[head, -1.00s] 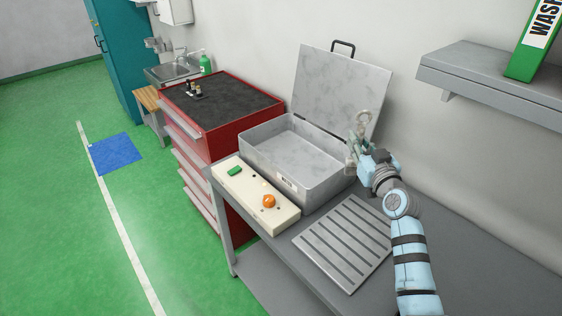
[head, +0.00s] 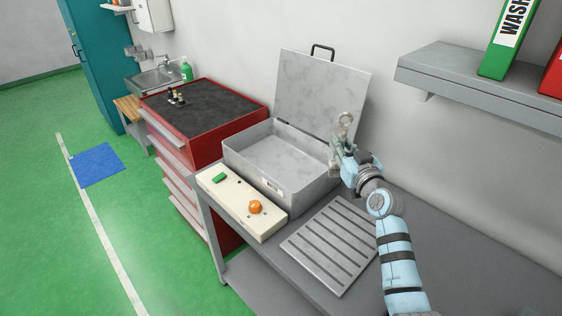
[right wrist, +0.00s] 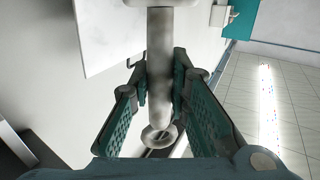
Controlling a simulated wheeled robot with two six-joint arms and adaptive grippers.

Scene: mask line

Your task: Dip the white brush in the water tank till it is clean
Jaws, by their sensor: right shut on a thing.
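My right gripper (head: 341,154) is shut on a brush (head: 345,131) with a pale grey handle and a ring at its end. The ring end points up in the head view. In the right wrist view the handle (right wrist: 160,65) runs between the two teal finger pads, and a pale block shows at the top edge. The bristles cannot be made out. The water tank (head: 301,190) is a grey metal box with its lid (head: 318,98) raised. The gripper is at the tank's right side, above its rim height. I cannot tell whether there is water inside. My left gripper is out of view.
A cream control box (head: 229,196) with a green switch and an orange knob (head: 255,207) stands in front of the tank. A slatted drain tray (head: 330,243) lies to its right. A red tool cabinet (head: 212,133) adjoins the bench. A wall shelf (head: 470,88) overhangs at right.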

